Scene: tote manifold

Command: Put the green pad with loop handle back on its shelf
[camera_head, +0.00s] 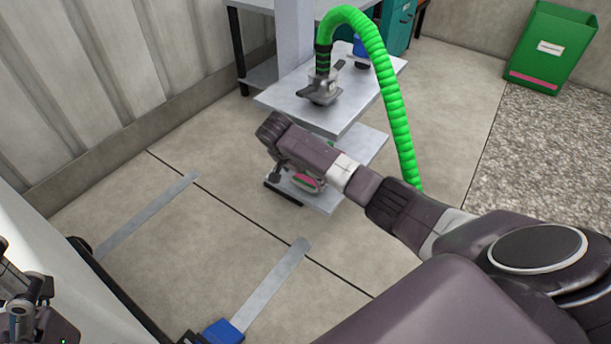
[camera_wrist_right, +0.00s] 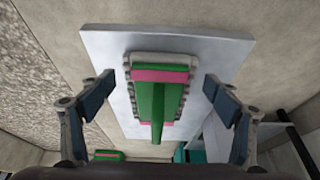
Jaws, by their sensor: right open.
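The green pad with a loop handle (camera_wrist_right: 158,100) lies on a pale grey board in the right wrist view. It has pink bands and a pale toothed edge, and its green handle points toward the camera. In the head view the pad (camera_head: 308,182) shows partly behind my right arm, on the lower shelf (camera_head: 325,201) of a grey stand. My right gripper (camera_head: 285,181) is open, with its fingers apart on either side of the pad in the wrist view; contact cannot be told. My left gripper (camera_head: 25,310) shows only partly at the lower left edge.
The stand's upper shelf (camera_head: 275,100) holds a grey tool (camera_head: 322,88) on a thick green hose (camera_head: 396,115), which arches down beside my right arm. A green bin (camera_head: 553,45) stands at the far right. Open floor with grey strips (camera_head: 270,285) lies at the left.

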